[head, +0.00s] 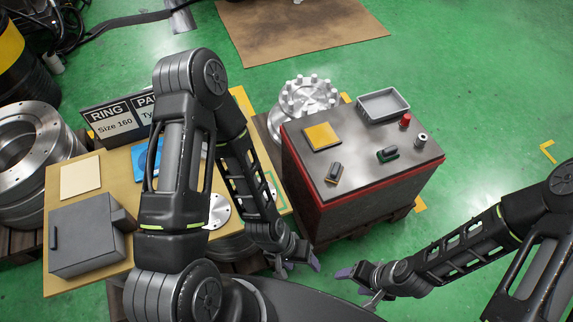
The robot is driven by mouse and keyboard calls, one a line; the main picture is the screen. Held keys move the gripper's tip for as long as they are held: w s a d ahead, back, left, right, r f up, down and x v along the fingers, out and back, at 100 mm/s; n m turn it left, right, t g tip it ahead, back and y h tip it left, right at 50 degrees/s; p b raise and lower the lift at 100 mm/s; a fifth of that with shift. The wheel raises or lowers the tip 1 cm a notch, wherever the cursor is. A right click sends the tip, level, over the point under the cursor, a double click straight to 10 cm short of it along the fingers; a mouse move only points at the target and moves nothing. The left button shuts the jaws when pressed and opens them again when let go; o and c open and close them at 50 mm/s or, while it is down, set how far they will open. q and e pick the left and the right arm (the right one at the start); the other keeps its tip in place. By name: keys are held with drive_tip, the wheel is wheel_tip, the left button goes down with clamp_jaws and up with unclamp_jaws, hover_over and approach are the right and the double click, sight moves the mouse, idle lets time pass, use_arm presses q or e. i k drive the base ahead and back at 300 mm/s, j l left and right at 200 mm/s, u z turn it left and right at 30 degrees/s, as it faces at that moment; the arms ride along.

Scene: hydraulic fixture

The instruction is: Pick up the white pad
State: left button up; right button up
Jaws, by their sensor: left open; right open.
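A cream-white square pad (82,177) lies flat near the left side of the wooden tabletop (125,208). My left gripper (301,265) is open and empty, low in front of the red and dark cabinet, well to the right of the pad. My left arm crosses in front of the table and hides part of it. My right gripper (356,286) is open and empty, right of the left gripper and far from the pad.
A grey box (85,236) stands in front of the pad, and a blue piece (147,158) lies behind my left arm. A sign (115,118) stands at the table's back. The cabinet top (375,160) bears a yellow pad (322,136) and a grey tray (383,104).

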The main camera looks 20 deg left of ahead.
sight(335, 172)
drive_tip(key=u, duration=0.2)
drive_tip(key=j+z, duration=0.1)
drive_tip(key=z, duration=0.3)
drive_tip(key=j+z, duration=0.15)
drive_tip(key=z, duration=0.25)
drive_tip(key=j+z, duration=0.15)
drive_tip(key=z, duration=0.25)
drive_tip(key=j+z, duration=0.15)
drive_tip(key=z, duration=0.25)
